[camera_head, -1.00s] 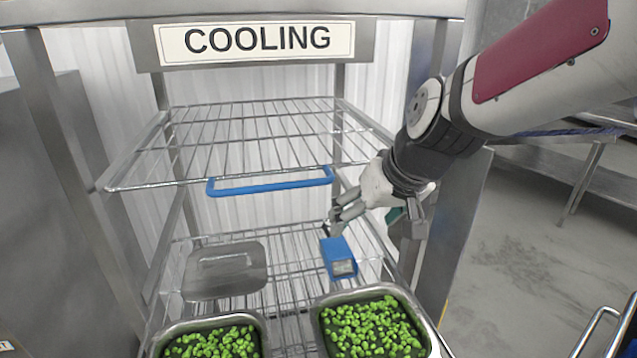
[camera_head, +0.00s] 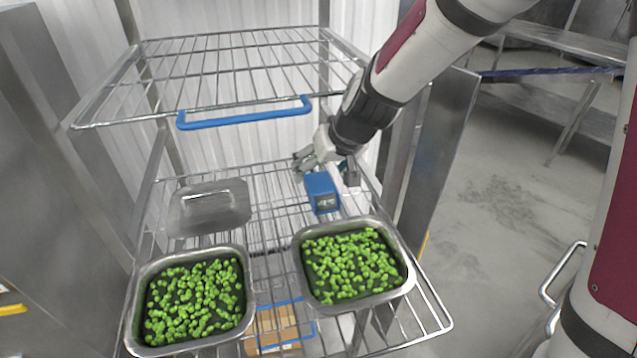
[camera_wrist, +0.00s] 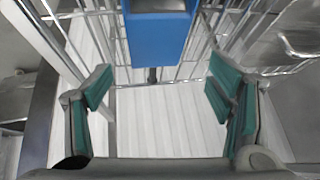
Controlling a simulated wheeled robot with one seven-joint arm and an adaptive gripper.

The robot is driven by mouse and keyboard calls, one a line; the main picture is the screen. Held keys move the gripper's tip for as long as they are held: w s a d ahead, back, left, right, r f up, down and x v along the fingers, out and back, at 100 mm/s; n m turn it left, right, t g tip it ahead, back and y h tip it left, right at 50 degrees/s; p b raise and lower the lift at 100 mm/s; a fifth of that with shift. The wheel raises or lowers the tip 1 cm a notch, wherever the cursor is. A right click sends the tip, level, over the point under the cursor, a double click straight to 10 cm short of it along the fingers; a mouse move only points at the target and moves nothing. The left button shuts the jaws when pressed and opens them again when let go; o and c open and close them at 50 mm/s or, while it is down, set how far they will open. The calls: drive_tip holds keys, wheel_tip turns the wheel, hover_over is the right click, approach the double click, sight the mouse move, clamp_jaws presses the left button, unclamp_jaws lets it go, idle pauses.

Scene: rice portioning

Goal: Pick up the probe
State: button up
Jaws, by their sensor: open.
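The probe looks to be the blue box-shaped device (camera_head: 321,192) with a small grey display, on the lower wire shelf behind the right pan. It also shows in the wrist view (camera_wrist: 158,38) at top centre, with a short dark stub below it. My gripper (camera_head: 305,161) is just behind and above the device in the head view. In the wrist view my gripper (camera_wrist: 160,92) has its teal-padded fingers spread wide, with nothing between them. The device lies beyond the fingertips, roughly centred between them. Whether a finger touches it cannot be told.
Two metal pans of green vegetables, left (camera_head: 247,322) and right (camera_head: 404,282), stand at the shelf front. A metal lid (camera_head: 208,207) lies behind the left pan. The upper wire shelf (camera_head: 230,62) with a blue handle (camera_head: 245,118) is above. A cardboard box (camera_head: 272,330) sits below.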

sight(319, 178)
drive_tip(key=x, duration=0.3)
drive_tip(key=shift+d+f, duration=0.25)
drive_tip(key=shift+f, duration=0.15)
drive_tip(key=shift+w+a+f, duration=0.2)
drive_tip(key=shift+w+f, duration=0.1)
drive_tip(key=shift+f, duration=0.25)
drive_tip(key=c, duration=1.4)
